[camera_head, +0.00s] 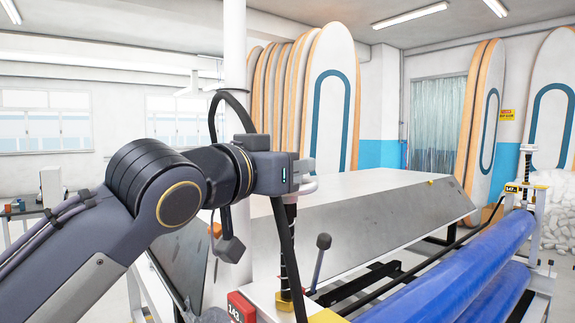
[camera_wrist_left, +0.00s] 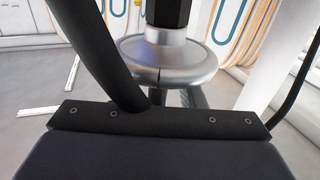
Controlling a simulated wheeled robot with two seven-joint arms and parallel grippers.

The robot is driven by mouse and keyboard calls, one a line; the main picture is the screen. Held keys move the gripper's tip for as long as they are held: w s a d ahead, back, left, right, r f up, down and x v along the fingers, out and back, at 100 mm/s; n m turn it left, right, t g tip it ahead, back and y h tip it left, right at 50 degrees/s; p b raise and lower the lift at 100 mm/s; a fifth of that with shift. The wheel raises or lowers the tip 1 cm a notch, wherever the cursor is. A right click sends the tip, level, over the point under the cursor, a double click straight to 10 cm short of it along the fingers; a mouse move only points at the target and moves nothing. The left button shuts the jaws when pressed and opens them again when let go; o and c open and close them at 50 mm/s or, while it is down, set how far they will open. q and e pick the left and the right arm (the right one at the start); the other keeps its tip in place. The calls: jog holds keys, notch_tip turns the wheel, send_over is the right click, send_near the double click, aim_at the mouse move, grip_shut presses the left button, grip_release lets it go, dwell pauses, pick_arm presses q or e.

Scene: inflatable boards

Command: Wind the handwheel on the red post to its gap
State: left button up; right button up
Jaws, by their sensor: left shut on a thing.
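The red post (camera_head: 242,308), marked 143, shows at the bottom of the head view. Above it stands a dark threaded screw (camera_head: 290,250), topped by a pale handwheel (camera_head: 307,187). My left gripper (camera_head: 302,170) is at this handwheel and shut on it. The gap under the wheel cannot be made out. My right gripper is not in view.
Blue rollers (camera_head: 455,275) run toward a second post (camera_head: 528,195) with its own handwheel at right. A black-knobbed lever (camera_head: 322,242) stands close to the screw. A grey sloped housing (camera_head: 390,210) lies behind. Several boards (camera_head: 330,95) lean at the back.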

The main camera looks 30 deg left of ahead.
pick_arm(q)
jog(key=shift+s+r, duration=0.1)
jog(key=shift+r, duration=0.1)
jog(key=o, duration=1)
jog(key=shift+c, duration=0.2)
jog(key=shift+f, duration=0.1)
jog(key=s, duration=0.2)
jog(key=s+b, duration=0.1)
jog(key=s, duration=0.4)
jog(key=shift+s+a, duration=0.35)
